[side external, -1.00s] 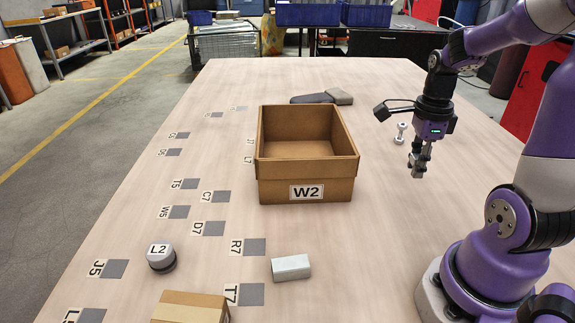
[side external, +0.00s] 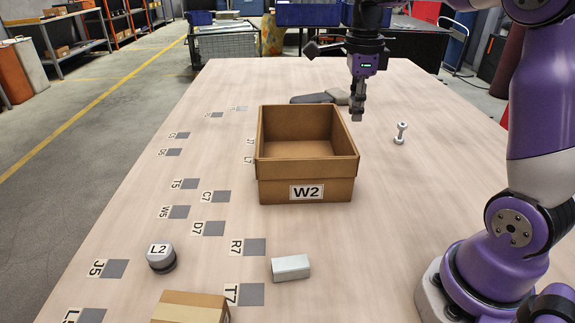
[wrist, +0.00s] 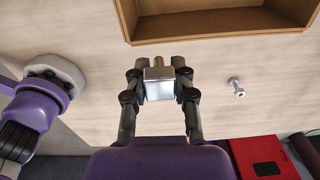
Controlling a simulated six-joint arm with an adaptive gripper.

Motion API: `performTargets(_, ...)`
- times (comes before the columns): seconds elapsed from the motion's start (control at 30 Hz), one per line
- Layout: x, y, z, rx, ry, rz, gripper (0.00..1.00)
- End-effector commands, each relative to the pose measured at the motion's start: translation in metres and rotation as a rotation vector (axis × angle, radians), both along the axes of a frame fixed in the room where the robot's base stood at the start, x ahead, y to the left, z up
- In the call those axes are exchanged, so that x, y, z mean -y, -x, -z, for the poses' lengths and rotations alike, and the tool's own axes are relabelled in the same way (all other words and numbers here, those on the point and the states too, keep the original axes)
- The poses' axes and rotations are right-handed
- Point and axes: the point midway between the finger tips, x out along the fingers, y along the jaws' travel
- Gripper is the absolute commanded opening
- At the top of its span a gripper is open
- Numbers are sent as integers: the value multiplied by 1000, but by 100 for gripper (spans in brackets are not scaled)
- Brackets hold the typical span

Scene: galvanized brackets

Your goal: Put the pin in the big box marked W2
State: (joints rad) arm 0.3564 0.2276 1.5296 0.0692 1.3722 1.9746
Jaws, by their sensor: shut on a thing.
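The big brown box marked W2 (side external: 275,190) stands open and upright on the table; its near rim also shows at the top of the wrist view (wrist: 215,26). My gripper (side external: 357,98) is in the air just right of the box's far right corner. In the wrist view my gripper (wrist: 159,84) is shut on a metal piece, which appears to be the pin (wrist: 159,90), with a block-like silver end and a round brassy stub. It hangs between the fingertips. The inside of the box that shows looks empty.
A dumbbell-shaped metal part (side external: 401,133) stands right of the box. A dark grey part (side external: 315,98) lies behind the box. A silver block (side external: 291,267), a round L2 piece (side external: 161,258) and a smaller carton (side external: 190,307) are in front. Marked grey squares line the left side.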

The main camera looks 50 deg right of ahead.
Motion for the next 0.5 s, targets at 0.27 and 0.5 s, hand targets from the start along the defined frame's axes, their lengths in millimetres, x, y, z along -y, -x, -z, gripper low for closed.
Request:
performTargets(0.27,-27,-71,10,10,3,-34,0)
performTargets(0.5,-40,-93,27,11,3,-43,0)
